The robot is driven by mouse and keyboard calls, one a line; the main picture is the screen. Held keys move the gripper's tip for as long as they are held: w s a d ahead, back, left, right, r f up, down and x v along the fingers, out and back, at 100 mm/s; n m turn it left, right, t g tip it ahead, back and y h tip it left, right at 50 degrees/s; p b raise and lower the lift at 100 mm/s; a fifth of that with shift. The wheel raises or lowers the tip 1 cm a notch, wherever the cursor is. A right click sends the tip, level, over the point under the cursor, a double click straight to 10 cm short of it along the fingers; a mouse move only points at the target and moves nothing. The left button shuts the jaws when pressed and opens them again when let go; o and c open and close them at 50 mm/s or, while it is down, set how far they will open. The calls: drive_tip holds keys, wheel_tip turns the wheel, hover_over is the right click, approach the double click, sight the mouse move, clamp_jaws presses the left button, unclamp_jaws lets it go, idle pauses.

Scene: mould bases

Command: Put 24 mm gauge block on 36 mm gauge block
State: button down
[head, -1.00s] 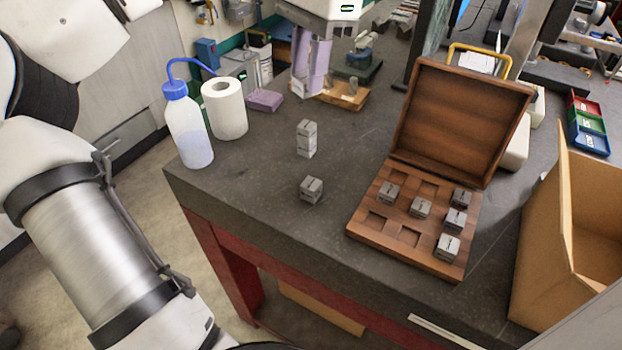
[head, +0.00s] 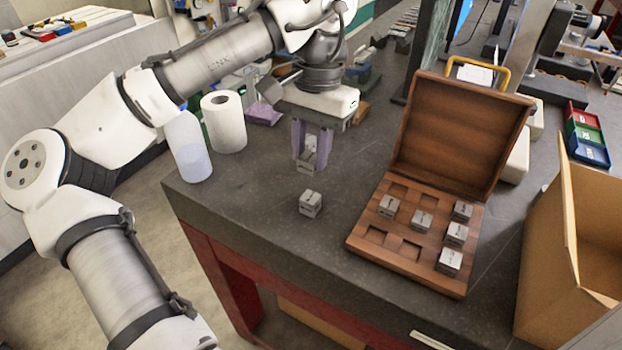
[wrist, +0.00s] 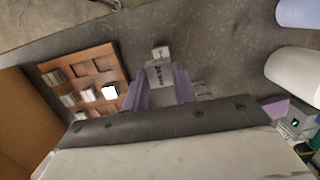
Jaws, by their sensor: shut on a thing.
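My gripper (head: 311,157) points down, its lilac fingers shut on a grey gauge block (wrist: 160,75) at the small stack on the bench. A block (head: 305,167) shows low between and below the fingertips; the fingers hide most of the stack, so I cannot tell whether the held block still touches the one below. Another grey gauge block (head: 311,204) stands alone nearer the front edge, apart from the fingers; it also shows in the wrist view (wrist: 160,52). The markings are too blurred to tell which block is 24 mm or 36 mm.
An open wooden case (head: 365,256) with several grey blocks in its pockets lies to the right, its lid raised. A cardboard box (head: 545,250) stands further right. A paper roll (head: 224,125) and a wash bottle (head: 187,148) stand left. Bench between stack and case is clear.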

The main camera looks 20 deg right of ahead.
sight(310, 198)
drive_tip(key=shift+f, duration=3.3)
drive_tip(key=shift+f, duration=0.15)
drive_tip(key=c, duration=1.1)
unclamp_jaws()
drive_tip(key=r, duration=0.4)
drive_tip(key=d+r, duration=0.1)
drive_tip(key=r, duration=0.3)
drive_tip(key=w+r, duration=0.1)
drive_tip(key=r, duration=0.3)
drive_tip(key=shift+d+r, duration=0.1)
drive_tip(key=shift+d, duration=0.15)
